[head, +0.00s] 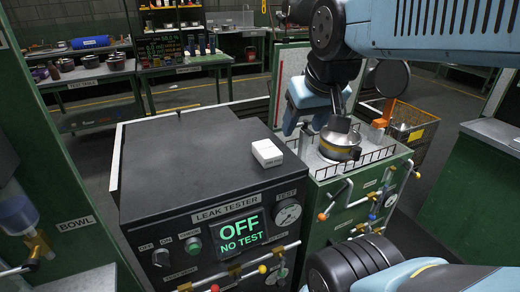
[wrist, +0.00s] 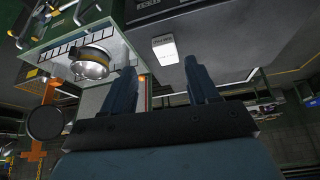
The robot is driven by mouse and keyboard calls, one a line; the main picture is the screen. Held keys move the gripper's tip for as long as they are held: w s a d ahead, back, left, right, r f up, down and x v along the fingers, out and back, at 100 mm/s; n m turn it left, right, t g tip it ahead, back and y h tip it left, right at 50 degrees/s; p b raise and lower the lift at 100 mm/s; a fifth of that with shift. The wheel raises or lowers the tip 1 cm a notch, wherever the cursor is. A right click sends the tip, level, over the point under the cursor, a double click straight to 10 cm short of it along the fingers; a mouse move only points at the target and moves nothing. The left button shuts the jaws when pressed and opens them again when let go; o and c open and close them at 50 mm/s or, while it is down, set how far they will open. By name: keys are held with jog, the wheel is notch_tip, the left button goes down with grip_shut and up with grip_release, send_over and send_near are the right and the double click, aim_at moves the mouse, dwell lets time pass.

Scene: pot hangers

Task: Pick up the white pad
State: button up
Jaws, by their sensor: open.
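The white pad (head: 267,153) is a small white block lying on the dark top of the leak tester, near its right edge. The pad also shows in the wrist view (wrist: 165,48), beyond and between the fingers. My gripper (head: 307,122) is above the railed green stand, to the right of the pad and apart from it. In the wrist view my gripper's two dark fingers (wrist: 156,82) stand wide apart with nothing between them.
A metal pot with a yellow band (head: 340,138) sits on the railed green stand (head: 355,190), close to my gripper. An orange post (head: 383,113) stands behind it. The leak tester (head: 180,150) has a broad clear top left of the pad. Its screen reads OFF, NO TEST.

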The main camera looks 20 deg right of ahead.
jog(key=o, duration=0.7)
jog(key=w+g, duration=0.2)
jog(key=w, duration=0.8)
jog(key=shift+a+f+n+g+h, duration=0.2)
jog(key=shift+f+n+g+h, duration=0.1)
jog(key=shift+f, duration=0.15)
jog(key=g, duration=0.3)
send_over(267, 148)
notch_tip(267, 148, down, 5)
jog(key=shift+n, duration=0.4)
notch_tip(267, 148, down, 9)
jog(key=shift+s+d, duration=0.1)
jog(key=shift+d, duration=0.05)
jog(key=shift+f, duration=2.65)
